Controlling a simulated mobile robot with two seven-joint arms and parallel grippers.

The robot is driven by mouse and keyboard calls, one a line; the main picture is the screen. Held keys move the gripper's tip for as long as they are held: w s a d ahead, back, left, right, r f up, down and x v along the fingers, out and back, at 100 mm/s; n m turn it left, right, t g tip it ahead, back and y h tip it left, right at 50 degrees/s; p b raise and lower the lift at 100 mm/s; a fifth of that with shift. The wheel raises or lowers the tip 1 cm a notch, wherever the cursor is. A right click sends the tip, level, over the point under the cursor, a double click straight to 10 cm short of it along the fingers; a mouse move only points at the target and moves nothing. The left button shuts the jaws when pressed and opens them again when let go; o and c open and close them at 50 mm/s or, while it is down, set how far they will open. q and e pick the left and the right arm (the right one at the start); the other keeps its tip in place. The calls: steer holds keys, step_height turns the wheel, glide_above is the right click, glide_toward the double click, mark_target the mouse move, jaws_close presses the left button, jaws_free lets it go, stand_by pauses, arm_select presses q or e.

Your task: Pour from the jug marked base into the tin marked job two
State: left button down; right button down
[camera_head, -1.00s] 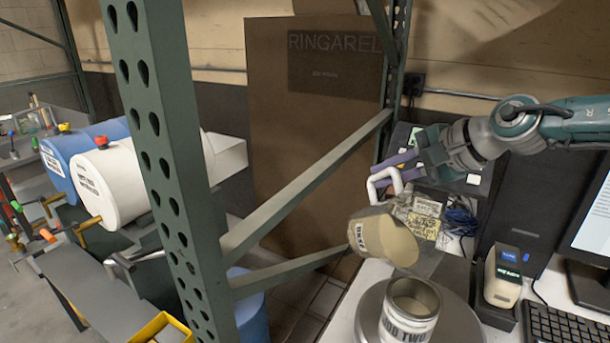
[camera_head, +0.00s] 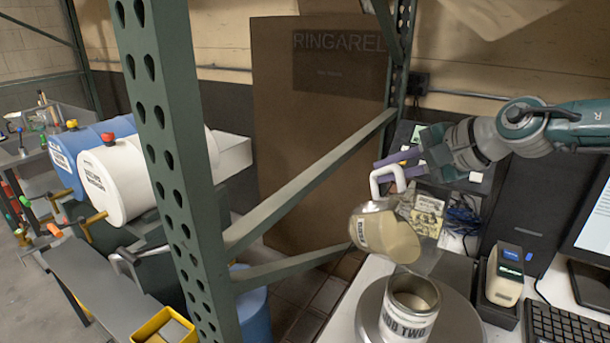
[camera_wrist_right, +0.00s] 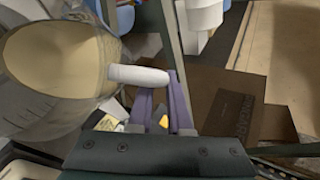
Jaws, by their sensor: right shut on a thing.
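The clear jug (camera_head: 362,232) holds cream-coloured liquid and is tipped steeply, its mouth toward the lower right. Its dark lettering is too small to read surely. My right gripper (camera_head: 388,172) is shut on the jug's white handle. The wrist view shows the purple fingers (camera_wrist_right: 165,108) at the handle (camera_wrist_right: 138,76) and the cream contents of the jug (camera_wrist_right: 60,60). The tin marked job two (camera_head: 408,328) stands upright just below the jug's mouth, apart from it. Its inside looks cream-coloured. I cannot make out a stream between them. My left gripper is out of view.
The tin stands on a round grey plate (camera_head: 462,322) on the white bench. A small device (camera_head: 505,272), keyboard (camera_head: 565,325) and monitor (camera_head: 597,225) stand to the right. A green rack post (camera_head: 180,170) and slanted braces rise left of the jug. White and blue drums lie further left.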

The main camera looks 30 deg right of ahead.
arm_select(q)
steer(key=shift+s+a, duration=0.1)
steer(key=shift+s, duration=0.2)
arm_select(e)
steer(key=shift+s+r, duration=0.1)
steer(key=shift+r, duration=0.15)
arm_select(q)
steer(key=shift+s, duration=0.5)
arm_select(e)
steer(key=shift+s+a+r+t, duration=0.1)
steer(key=shift+s+r+t, duration=0.2)
steer(key=shift+t, duration=0.2)
